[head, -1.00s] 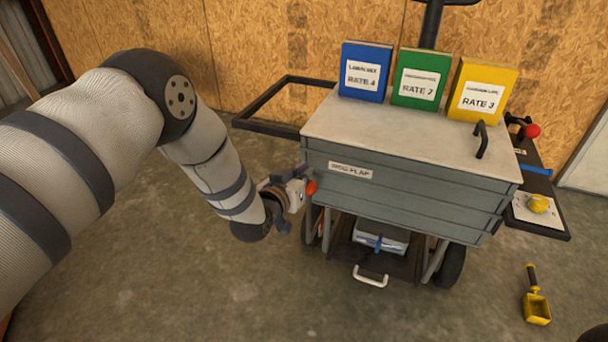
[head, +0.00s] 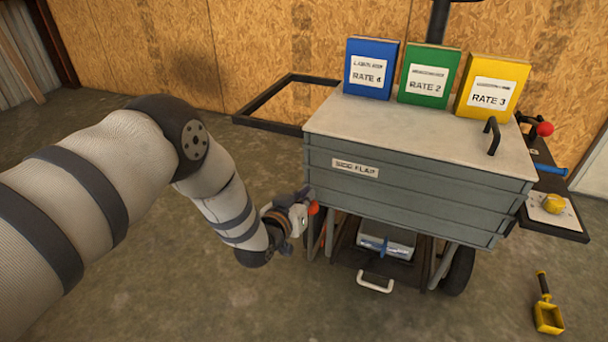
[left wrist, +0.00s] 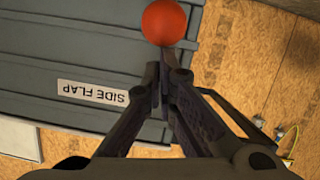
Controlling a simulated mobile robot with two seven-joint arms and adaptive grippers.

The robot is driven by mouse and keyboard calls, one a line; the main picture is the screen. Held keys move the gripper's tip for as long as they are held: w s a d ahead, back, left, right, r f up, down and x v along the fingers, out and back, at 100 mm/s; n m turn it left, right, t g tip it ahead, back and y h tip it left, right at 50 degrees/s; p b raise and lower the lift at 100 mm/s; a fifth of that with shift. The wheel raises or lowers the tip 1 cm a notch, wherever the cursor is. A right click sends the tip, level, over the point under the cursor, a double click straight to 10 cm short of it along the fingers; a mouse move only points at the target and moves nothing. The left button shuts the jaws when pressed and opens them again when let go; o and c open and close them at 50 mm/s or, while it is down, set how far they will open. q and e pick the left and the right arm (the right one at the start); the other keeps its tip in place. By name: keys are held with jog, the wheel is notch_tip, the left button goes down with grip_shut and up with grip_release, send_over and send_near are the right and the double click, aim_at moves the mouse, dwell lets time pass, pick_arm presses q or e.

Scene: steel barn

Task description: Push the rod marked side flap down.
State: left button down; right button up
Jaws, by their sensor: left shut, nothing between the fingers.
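The red ball end of the rod (head: 313,208) is at the left front corner of the grey cart, below the top's edge; most of the rod is hidden. The white SIDE FLAP label (head: 355,168) is on the cart's front panel, and it also shows upside down in the left wrist view (left wrist: 92,93). My left gripper (head: 303,203) is shut and empty, right beside the red ball. In the left wrist view the closed fingertips (left wrist: 165,72) point at the ball (left wrist: 164,22); I cannot tell whether they touch it. My right gripper is not in view.
Blue (head: 368,68), green (head: 429,75) and yellow (head: 492,83) boxes stand on the cart top (head: 400,128). A black frame (head: 262,123) juts out at the left. Another red knob (head: 545,129) is at the right. A yellow scoop (head: 547,312) lies on the open floor.

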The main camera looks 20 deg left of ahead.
pick_arm(q)
jog(key=s+a+r+p, duration=0.1)
jog(key=s+r+p, duration=0.4)
jog(key=s, duration=0.4)
jog(key=shift+s+a+r, duration=0.2)
jog(key=shift+a+r, duration=0.1)
jog(key=shift+r, duration=0.55)
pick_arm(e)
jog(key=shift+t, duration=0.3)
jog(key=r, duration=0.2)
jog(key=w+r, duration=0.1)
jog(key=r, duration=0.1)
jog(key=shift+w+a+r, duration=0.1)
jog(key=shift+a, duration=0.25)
pick_arm(q)
jog(key=shift+f, duration=0.1)
